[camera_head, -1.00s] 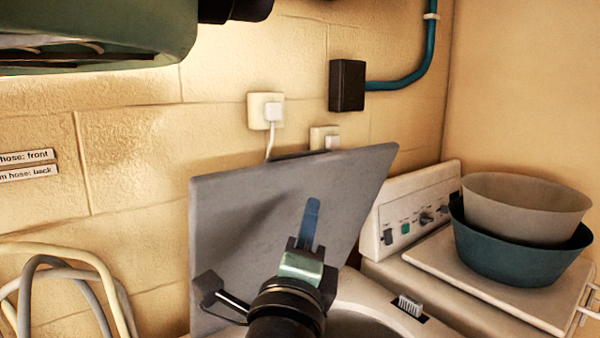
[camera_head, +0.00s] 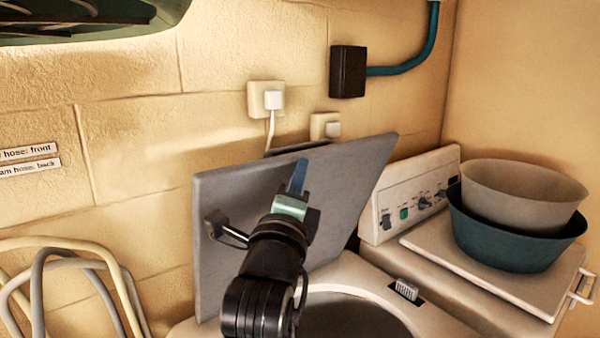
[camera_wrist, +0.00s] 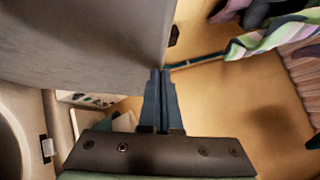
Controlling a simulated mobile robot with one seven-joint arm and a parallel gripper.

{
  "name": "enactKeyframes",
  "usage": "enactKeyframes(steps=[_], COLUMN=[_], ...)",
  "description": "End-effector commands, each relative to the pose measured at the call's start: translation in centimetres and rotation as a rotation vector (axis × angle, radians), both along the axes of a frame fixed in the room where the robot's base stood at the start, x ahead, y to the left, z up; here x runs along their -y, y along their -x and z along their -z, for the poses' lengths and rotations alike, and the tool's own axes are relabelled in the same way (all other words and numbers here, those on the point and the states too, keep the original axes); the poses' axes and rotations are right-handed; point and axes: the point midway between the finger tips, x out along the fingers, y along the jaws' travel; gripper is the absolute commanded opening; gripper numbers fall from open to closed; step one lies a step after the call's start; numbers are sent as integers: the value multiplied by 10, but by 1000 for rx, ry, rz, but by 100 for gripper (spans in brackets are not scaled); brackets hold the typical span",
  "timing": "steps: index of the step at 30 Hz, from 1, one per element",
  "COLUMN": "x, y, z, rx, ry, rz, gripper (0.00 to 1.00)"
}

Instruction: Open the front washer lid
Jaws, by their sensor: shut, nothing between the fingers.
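A flat grey lid (camera_head: 330,195) stands raised near the wall, tilted, behind the round tub opening (camera_head: 350,312) of a white washer (camera_head: 362,275). My gripper (camera_head: 298,176) is in front of the lid, its blue fingers pointing up near the lid's upper edge. In the wrist view, the fingers (camera_wrist: 162,98) are shut together and empty, and the grey lid (camera_wrist: 90,40) fills the upper left, close to the fingertips. I cannot tell whether they touch it. My arm hides part of the lid's lower edge.
On the right, a control panel (camera_head: 410,195) stands behind a white cover (camera_head: 475,275) bearing a beige bowl (camera_head: 525,190) nested in a teal bowl (camera_head: 515,240). Hoses (camera_head: 75,250) hang on the left. Outlets (camera_head: 265,97) and a black box (camera_head: 347,72) are on the wall. Striped cloth (camera_wrist: 270,38) shows in the wrist view.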

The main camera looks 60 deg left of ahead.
Motion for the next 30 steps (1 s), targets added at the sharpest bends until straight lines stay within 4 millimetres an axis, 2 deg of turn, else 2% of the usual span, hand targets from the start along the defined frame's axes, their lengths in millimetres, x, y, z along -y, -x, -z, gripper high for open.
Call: enactKeyframes(steps=[5,9,15,20,30], x=[-24,-60,-99,-110,-111], y=[3,7,11,13,13], z=[-17,-34,-41,-41,-40], rx=[4,14,25,30,30], ry=[52,136,231,263,265], rz=[-4,-6,-4,-1,-1], gripper=[0,0,0,0,0])
